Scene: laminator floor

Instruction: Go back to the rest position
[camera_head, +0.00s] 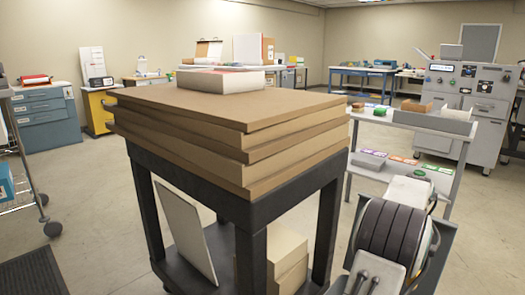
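The task names no object apart from my own arm. I cannot make out my gripper or its fingertips in the head camera view. A white and black ribbed assembly fills the lower right corner, and I cannot tell whether it is part of my arm or a machine.
A dark cart (290,207) stands close ahead, with thick brown boards (230,108) stacked on top and a white-topped block (222,80) on them. A grey table (440,124) stands to the right, a grey machine (470,82) behind it. A wire rack (20,190) is at left. Floor (90,190) between rack and cart is clear.

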